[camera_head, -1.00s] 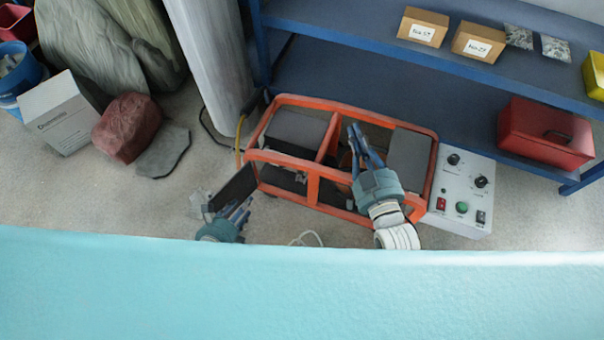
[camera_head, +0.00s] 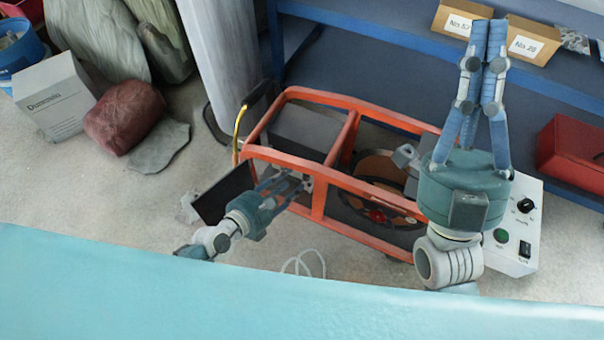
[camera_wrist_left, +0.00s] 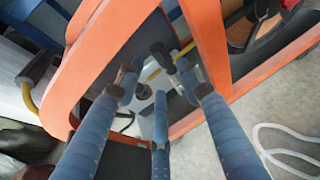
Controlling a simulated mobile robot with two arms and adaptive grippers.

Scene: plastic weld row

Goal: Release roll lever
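The weld machine has an orange frame (camera_head: 320,190) and stands on the floor. My left gripper (camera_head: 298,183) reaches into the frame's front left opening. In the left wrist view its fingers (camera_wrist_left: 160,78) are spread, with a small dark knob and thin yellow rod (camera_wrist_left: 160,52) just beyond the tips. This may be the roll lever; contact is not clear. Another black handle on a yellow bar (camera_head: 262,92) stands at the frame's back left corner, apart from the gripper. My right gripper (camera_head: 488,30) is raised over the machine's right end, its fingers together and empty.
A grey control box (camera_head: 515,240) adjoins the machine's right end. A dark panel (camera_head: 225,193) juts from the left end. A white cable (camera_head: 305,263) lies in front. Blue shelving (camera_head: 400,55) stands behind; rocks and a white carton (camera_head: 55,100) are at left.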

